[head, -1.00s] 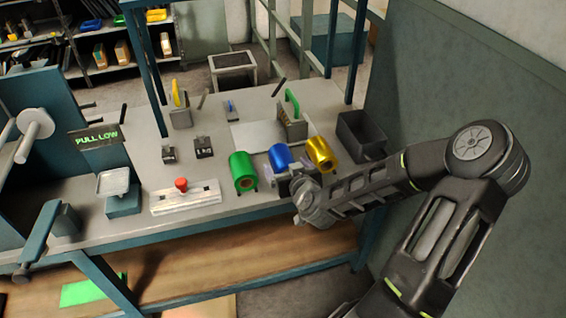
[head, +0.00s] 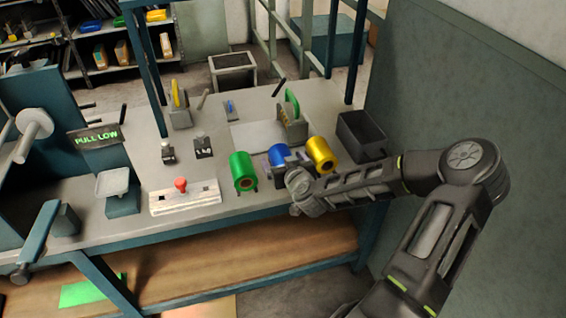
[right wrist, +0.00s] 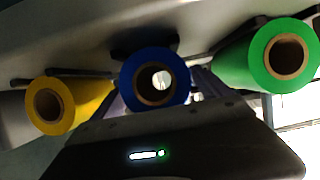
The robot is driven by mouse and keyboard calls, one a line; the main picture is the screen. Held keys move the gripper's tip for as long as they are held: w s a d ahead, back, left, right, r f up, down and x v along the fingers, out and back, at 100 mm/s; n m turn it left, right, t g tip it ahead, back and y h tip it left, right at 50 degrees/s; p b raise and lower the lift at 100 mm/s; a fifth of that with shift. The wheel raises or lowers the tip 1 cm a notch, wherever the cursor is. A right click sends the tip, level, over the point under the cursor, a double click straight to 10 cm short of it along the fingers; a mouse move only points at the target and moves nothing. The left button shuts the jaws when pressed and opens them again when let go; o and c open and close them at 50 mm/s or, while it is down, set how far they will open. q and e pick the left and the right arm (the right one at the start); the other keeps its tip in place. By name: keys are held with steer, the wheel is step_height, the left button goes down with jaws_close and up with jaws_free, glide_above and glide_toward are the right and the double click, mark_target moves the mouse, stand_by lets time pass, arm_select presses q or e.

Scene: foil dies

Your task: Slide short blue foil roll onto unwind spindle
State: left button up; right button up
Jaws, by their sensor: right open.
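The short blue foil roll (head: 279,152) lies on the bench between the green roll (head: 243,171) and the gold roll (head: 321,154). My right gripper (head: 277,161) is at the near end of the blue roll, with its jaws open. In the right wrist view the blue roll (right wrist: 154,62) shows end-on, its hollow core facing me, with the open fingers on either side of it; contact cannot be told. A pale spindle with a round flange (head: 35,123) sticks out from the blue machine at the left; I take it as the unwind spindle. My left gripper is not in view.
A scale (head: 113,183) and a white block with a red knob (head: 184,198) stand left of the rolls. A dark open bin (head: 361,136) stands to the right. Green-handled and yellow-handled tools stand behind. A PULL LOW sign (head: 97,136) is near the spindle.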

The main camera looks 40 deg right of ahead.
mark_target(283, 154)
steer(key=shift+c, duration=0.6)
steer(key=c, duration=1.7)
steer(key=shift+r, duration=0.1)
steer(key=shift+c, duration=0.2)
step_height(283, 154, up, 10)
steer(key=shift+f+p, duration=0.1)
steer(key=shift+p, duration=0.9)
steer(key=a, duration=0.3)
steer(key=a+r+n+y, duration=0.1)
steer(key=a, duration=0.3)
steer(key=w+a+r+y+p, duration=0.1)
steer(key=a, duration=0.3)
steer(key=shift+a+n, duration=0.1)
steer(key=shift+n, duration=0.3)
steer(key=s+a+r+n+y+p, duration=0.1)
steer(key=s+a+r+n+y, duration=0.1)
steer(key=a, duration=1)
steer(key=shift+s+t, duration=0.3)
steer(key=shift+t, duration=0.1)
steer(key=shift+r, duration=0.1)
